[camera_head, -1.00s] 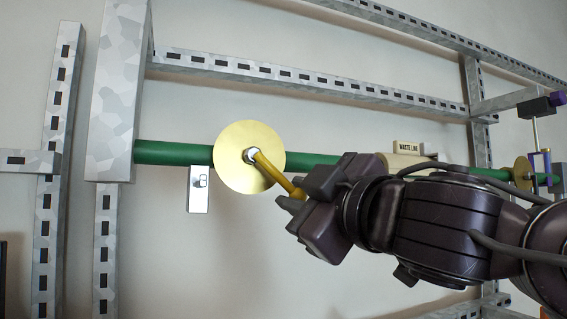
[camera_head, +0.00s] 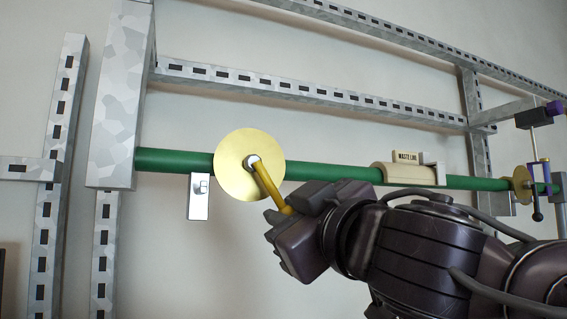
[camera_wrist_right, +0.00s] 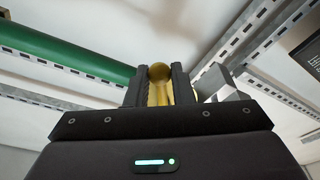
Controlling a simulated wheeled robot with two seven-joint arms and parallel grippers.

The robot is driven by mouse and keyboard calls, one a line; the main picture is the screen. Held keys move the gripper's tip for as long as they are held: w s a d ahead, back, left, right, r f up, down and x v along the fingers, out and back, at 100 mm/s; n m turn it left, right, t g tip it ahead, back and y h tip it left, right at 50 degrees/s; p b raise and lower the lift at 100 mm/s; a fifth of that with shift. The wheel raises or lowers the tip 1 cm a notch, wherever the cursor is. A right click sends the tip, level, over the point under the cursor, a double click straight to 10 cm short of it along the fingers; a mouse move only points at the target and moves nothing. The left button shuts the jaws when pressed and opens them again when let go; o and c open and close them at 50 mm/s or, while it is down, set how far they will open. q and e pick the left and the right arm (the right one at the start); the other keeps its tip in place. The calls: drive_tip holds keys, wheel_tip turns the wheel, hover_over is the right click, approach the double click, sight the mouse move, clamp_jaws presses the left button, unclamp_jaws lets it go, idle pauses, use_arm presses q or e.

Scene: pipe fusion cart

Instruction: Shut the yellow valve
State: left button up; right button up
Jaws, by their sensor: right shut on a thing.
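The yellow valve has a round yellow disc (camera_head: 236,165) on the green pipe (camera_head: 320,172). Its yellow lever (camera_head: 267,184) runs from a nut at the disc's middle down and to the right, at a steep slant. My right gripper (camera_head: 283,217) is shut on the lever's lower end. In the right wrist view, the lever (camera_wrist_right: 159,90) stands between the two dark fingers (camera_wrist_right: 158,88), its rounded tip showing. The fingers hide part of the lever in the head view. My left gripper is not in view.
A grey metal frame with slotted rails (camera_head: 300,90) surrounds the pipe. A small silver bracket (camera_head: 199,197) hangs left of the disc. A beige block labelled "WASTE LINE" (camera_head: 408,174) sits on the pipe to the right. A clamp with a second yellow disc (camera_head: 522,184) is at far right.

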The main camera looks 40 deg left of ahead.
drive_tip(key=shift+s+a+f+m+t, duration=0.15)
drive_tip(key=shift+s+m, duration=0.15)
drive_tip(key=shift+m, duration=0.3)
drive_tip(key=shift+s+a+f+m+t, duration=0.15)
drive_tip(key=shift+s+m, duration=0.1)
drive_tip(key=shift+m, duration=0.35)
drive_tip(key=shift+d, duration=0.1)
drive_tip(key=m, duration=0.1)
drive_tip(key=s, duration=0.1)
drive_tip(key=m+p, duration=0.1)
drive_tip(key=shift+s+a+f+m+t, duration=0.2)
drive_tip(key=shift+a+f+m+t, duration=0.1)
drive_tip(key=shift+t, duration=0.1)
drive_tip(key=shift+r, duration=0.1)
